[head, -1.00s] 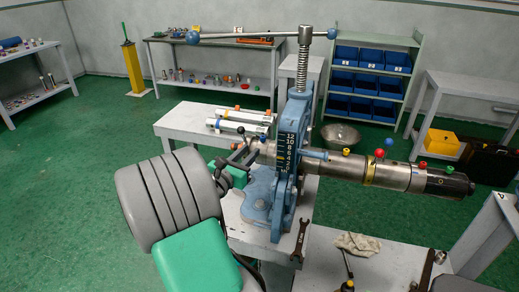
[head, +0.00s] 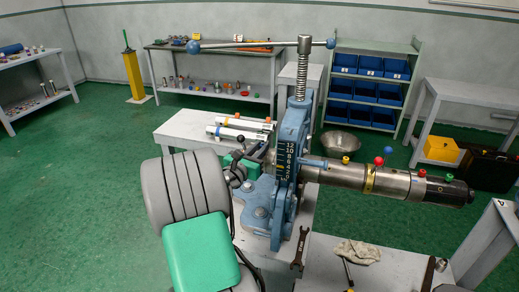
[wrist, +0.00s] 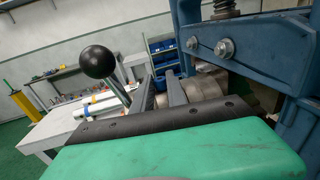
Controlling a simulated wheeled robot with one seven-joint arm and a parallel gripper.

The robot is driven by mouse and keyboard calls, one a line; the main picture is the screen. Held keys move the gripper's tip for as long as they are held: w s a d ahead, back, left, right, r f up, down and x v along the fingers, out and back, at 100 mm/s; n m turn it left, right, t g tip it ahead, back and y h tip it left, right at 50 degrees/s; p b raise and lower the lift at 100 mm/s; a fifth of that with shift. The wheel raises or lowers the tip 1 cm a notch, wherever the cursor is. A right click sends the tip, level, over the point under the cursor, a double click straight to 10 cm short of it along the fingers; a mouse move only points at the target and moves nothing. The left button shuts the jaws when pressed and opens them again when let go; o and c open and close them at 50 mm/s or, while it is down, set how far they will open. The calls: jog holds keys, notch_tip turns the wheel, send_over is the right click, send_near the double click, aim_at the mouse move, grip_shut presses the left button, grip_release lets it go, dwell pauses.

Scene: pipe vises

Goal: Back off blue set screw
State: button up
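The blue set screw, seen as a blue round knob (head: 388,150), stands above the steel pipe (head: 335,172) among other coloured knobs. Its shank and seat are hidden. The pipe runs through the blue vise (head: 288,165). My gripper (head: 262,152) is on the left side of the vise, well away from the blue knob. In the wrist view my gripper's two dark fingers (wrist: 162,92) are apart, with a gap between them, beside the pipe's near end (wrist: 206,84). I see nothing held. The blue knob is not visible in the wrist view.
A black ball knob on a rod (wrist: 97,62) stands left of my fingers. The vise's blue frame (wrist: 255,45) is close on the right. A wrench (head: 300,248) and a cloth (head: 357,251) lie on the front bench. The green floor at left is open.

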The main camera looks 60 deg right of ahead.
grip_shut()
jog(key=t+p, duration=0.1)
jog(key=p, duration=0.1)
jog(key=r+n+p, duration=0.1)
jog(key=p, duration=0.1)
jog(key=shift+s+t+p, duration=0.3)
jog(key=shift+t+p, duration=0.05)
jog(key=shift+t, duration=0.05)
jog(key=n+t+p, duration=0.1)
jog(key=t+p, duration=0.1)
jog(key=p, duration=0.1)
jog(key=shift+p, duration=0.3)
jog(key=shift+f+n+t+p, duration=0.3)
jog(key=shift+n+t+p, duration=0.15)
jog(key=shift+p, duration=0.35)
jog(key=shift+f, duration=0.25)
jog(key=shift+o, duration=2.3)
grip_release()
